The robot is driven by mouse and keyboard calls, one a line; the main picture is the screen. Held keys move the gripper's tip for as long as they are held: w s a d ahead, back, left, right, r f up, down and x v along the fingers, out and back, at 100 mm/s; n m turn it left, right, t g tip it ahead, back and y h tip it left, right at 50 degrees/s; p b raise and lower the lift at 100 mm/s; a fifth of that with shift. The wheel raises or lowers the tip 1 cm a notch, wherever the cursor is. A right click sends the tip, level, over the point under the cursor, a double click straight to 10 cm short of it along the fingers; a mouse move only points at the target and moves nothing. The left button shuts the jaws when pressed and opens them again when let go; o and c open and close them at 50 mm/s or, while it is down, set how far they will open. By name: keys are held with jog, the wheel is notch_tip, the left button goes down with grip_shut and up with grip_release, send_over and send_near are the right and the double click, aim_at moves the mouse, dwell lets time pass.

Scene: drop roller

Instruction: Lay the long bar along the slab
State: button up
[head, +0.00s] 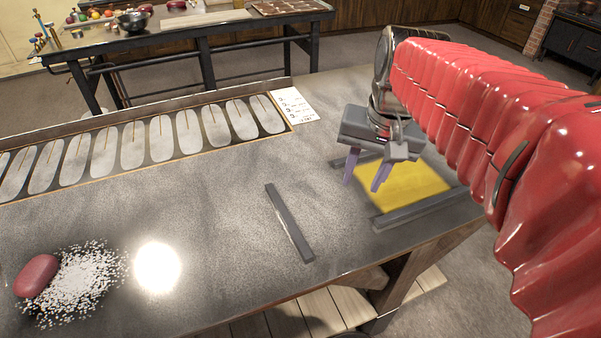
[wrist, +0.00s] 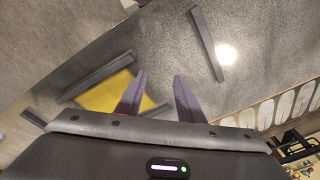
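A yellow slab (head: 408,186) lies at the right of the dark table; in the wrist view the slab (wrist: 98,97) is partly hidden by my gripper. A dark bar lies along its front edge (head: 420,208), and another shows at its back left (head: 357,158). A separate long dark bar (head: 289,223) lies alone on the table left of the slab; it also shows in the wrist view (wrist: 207,44). My gripper (head: 365,181) is open and empty above the slab's left side, its purple fingers (wrist: 159,76) apart and pointing down.
A row of pale oval pieces in a long tray (head: 161,138) runs along the table's back, with a white card (head: 292,105) at its end. A red lump (head: 36,276) and white granules (head: 83,281) lie front left. The table between is clear.

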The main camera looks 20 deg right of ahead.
jog(key=s+a+f+n+t, duration=0.3)
jog(key=s+a+n, duration=0.3)
jog(key=a, duration=0.3)
jog(key=shift+s+a+f, duration=0.25)
jog(key=shift+a+f, duration=0.1)
jog(key=shift+f, duration=0.1)
